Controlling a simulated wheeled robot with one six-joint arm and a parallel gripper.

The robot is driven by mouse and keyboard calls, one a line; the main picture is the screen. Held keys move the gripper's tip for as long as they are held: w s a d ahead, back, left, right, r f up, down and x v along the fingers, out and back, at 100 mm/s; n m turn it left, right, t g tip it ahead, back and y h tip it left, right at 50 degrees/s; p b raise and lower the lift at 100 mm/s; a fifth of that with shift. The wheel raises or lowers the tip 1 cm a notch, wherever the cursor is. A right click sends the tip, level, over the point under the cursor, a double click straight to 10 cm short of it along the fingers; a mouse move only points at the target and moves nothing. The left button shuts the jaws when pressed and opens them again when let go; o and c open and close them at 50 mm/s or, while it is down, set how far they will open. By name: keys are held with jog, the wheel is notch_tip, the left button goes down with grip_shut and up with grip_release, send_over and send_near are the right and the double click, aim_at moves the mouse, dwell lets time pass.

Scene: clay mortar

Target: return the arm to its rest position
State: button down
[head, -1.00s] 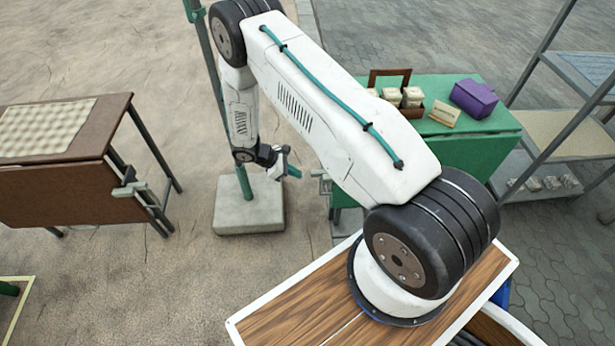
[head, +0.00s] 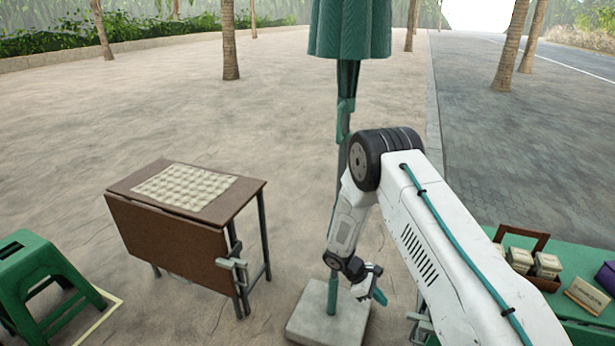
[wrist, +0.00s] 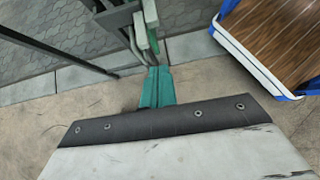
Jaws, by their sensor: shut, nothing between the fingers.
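My white arm reaches up and then bends down at a black elbow in the head view. My gripper (head: 376,289) hangs at its end, in front of the pole of a folded green umbrella. Its teal fingers are together and hold nothing. The fingers also show in the wrist view (wrist: 157,88), above pale ground. The gripper is clear of the tables in the head view.
The umbrella (head: 350,30) stands in a concrete base (head: 310,328). A brown folding table (head: 165,240) with a checked mat (head: 185,187) and a green stool (head: 40,268) are left. A green table (head: 560,255) at right bears boxes and a small sign. Open paving lies beyond.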

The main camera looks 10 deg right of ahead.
jog(key=s+a+r+m+y, duration=0.1)
jog(key=s+r+m+y, duration=0.3)
jog(key=r, duration=0.6)
jog(key=s+a+r+m+g+h, duration=0.15)
jog(key=s+r, duration=0.35)
jog(key=r, duration=0.6)
jog(key=s+a+r+m+y, duration=0.1)
jog(key=s+r+m+y, duration=0.3)
jog(key=r, duration=0.6)
jog(key=s+a+r+m+t+y, duration=0.1)
jog(key=s+r+t, duration=0.6)
jog(key=s+r, duration=1.1)
jog(key=shift+s+a+m, duration=0.35)
jog(key=shift+a+m, duration=0.3)
jog(key=shift+a, duration=0.1)
